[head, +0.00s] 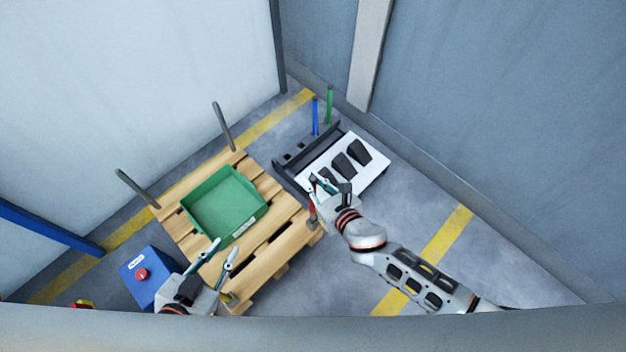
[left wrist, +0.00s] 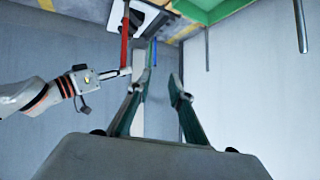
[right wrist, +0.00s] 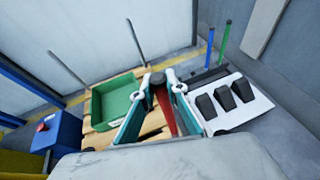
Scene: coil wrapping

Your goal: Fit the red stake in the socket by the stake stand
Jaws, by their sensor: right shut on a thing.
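My right gripper (head: 322,184) is shut on the red stake (head: 312,210), beside the right edge of the pallet. The stake also shows between the fingers in the right wrist view (right wrist: 166,108) and as an upright red bar in the left wrist view (left wrist: 125,42). A dark stand (head: 291,172) with a white panel (head: 372,172) carrying several black blocks lies just beyond this gripper. A blue stake (head: 315,116) and a green stake (head: 330,104) stand upright at its far end. I cannot make out the empty socket. My left gripper (head: 220,253) is open and empty over the pallet's near corner.
A wooden pallet (head: 270,262) holds a green tray (head: 190,204). Two grey posts (head: 223,126) rise at its far left side. A blue box with a red button (head: 142,274) stands left of it. Walls close in behind; floor is clear on the right.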

